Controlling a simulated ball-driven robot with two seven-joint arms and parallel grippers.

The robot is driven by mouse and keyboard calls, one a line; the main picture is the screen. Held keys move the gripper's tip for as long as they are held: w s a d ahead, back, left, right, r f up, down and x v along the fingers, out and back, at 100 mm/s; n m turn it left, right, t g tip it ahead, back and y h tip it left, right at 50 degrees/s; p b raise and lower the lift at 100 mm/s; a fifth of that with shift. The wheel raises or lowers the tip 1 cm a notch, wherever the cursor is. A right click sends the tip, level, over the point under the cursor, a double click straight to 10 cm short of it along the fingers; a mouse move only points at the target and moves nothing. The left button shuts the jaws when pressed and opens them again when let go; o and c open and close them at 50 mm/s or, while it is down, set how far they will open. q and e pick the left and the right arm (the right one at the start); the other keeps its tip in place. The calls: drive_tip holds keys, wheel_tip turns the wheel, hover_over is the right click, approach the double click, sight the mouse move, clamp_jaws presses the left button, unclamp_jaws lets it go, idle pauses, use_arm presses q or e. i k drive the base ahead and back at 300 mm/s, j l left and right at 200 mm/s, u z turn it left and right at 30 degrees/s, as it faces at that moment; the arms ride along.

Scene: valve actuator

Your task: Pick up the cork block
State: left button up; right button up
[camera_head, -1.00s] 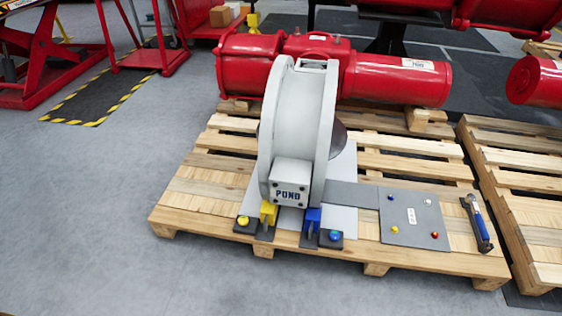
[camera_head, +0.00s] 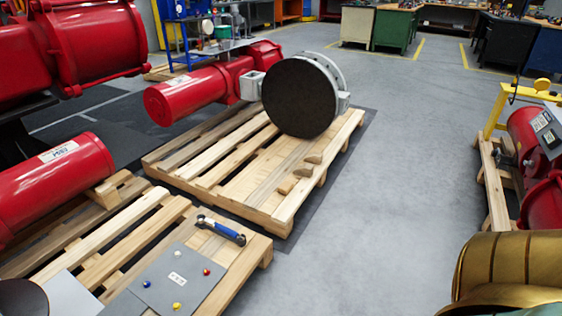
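Several small tan blocks lie in a short row on the right part of the middle pallet. One is a far block (camera_head: 313,158), one a middle block (camera_head: 303,170) and one a near block (camera_head: 287,186). They look like wood or cork. I cannot tell which of them, if any, is the cork block. Neither of my grippers shows in the head view.
The middle pallet (camera_head: 231,205) also bears a red actuator (camera_head: 190,94) and a large dark disc (camera_head: 300,97). A blue-handled tool (camera_head: 222,229) and a grey plate (camera_head: 165,283) lie on the near pallet. The grey floor (camera_head: 385,190) to the right is clear.

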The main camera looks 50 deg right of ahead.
sight(285, 189)
drive_tip(key=i+z, duration=0.1)
drive_tip(key=z, duration=0.3)
drive_tip(key=i+z, duration=0.1)
drive_tip(key=z, duration=0.25)
drive_tip(key=i+z, duration=0.1)
drive_tip(key=z, duration=0.3)
drive_tip(key=i+z, duration=0.1)
drive_tip(key=z, duration=0.3)
drive_tip(key=u, duration=1.7)
drive_tip(key=z, duration=1.7)
